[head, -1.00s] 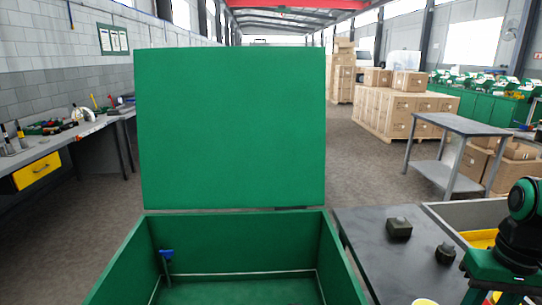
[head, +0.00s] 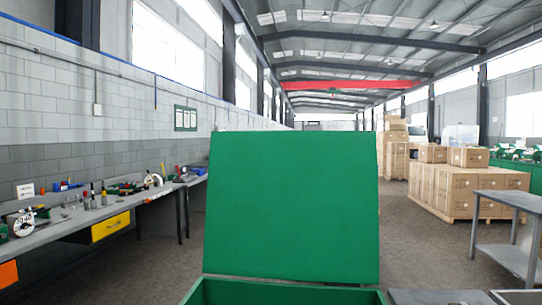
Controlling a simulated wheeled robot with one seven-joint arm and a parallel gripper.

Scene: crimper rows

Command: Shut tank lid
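The green tank lid (head: 292,207) stands upright, raised above the back edge of the tank, near the middle of the head view. The green tank (head: 285,294) shows only as a strip of its back wall and rim at the bottom edge; its inside is mostly out of view. My gripper is not in view.
A grey workbench (head: 150,195) with tools and a yellow drawer (head: 110,227) runs along the left wall. Cartons on pallets (head: 470,190) stand at the back right, with a grey metal table (head: 510,262) nearer. Open floor (head: 425,255) lies between lid and table.

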